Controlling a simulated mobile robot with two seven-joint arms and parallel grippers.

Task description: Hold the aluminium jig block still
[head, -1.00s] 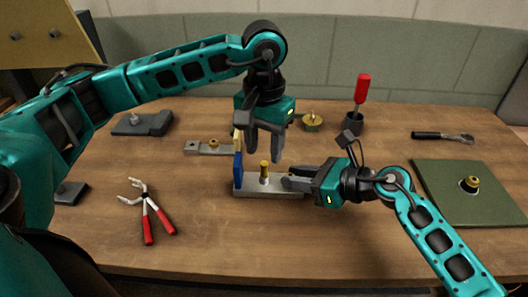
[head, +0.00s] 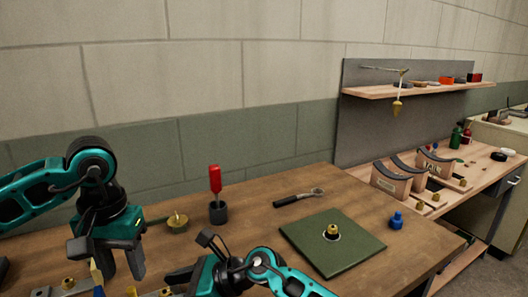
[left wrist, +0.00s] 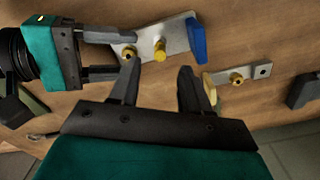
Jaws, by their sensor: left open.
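The aluminium jig block (left wrist: 178,38) is a pale grey bar in the left wrist view, with a yellow pin (left wrist: 160,48) standing on it and a brass bushing (left wrist: 128,54) near one end. My right gripper (left wrist: 125,55) has its fingers on either side of that bushing end; whether they press on the block is unclear. It also shows at the bottom of the head view (head: 178,276), where the block is mostly cut off. My left gripper (left wrist: 155,75) is open and empty over the bench beside the block; it also shows in the head view (head: 108,262).
A blue piece (left wrist: 197,40) stands at the block's other end. A smaller plate with a brass bushing (left wrist: 237,79) lies beside it.

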